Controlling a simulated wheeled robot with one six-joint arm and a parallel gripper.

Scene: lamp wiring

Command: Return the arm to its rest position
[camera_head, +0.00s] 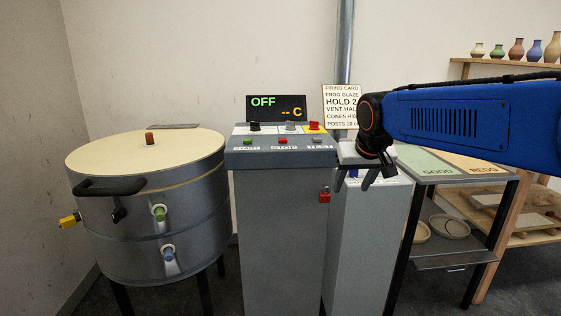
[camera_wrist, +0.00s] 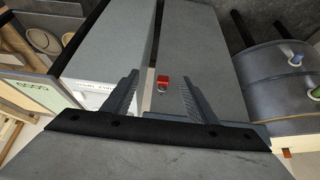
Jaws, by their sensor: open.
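My blue arm (camera_head: 470,128) reaches in from the right in the head view. My gripper (camera_head: 372,182) hangs at its end, pointing down, beside the right edge of the control pedestal (camera_head: 275,230). In the wrist view my gripper (camera_wrist: 160,98) has its two fingers spread apart with nothing between them. A red padlock (camera_head: 324,195) hangs on the pedestal's side, left of my gripper. It shows between the fingers in the wrist view (camera_wrist: 163,80), farther away and not touched.
A round kiln (camera_head: 150,210) with a closed lid stands at the left. The display (camera_head: 276,108) reads OFF. A table with GOOD and REDO areas (camera_head: 440,162) stands under my arm at the right. Shelves (camera_head: 505,60) hold several small vases. A firing card (camera_head: 341,106) is behind.

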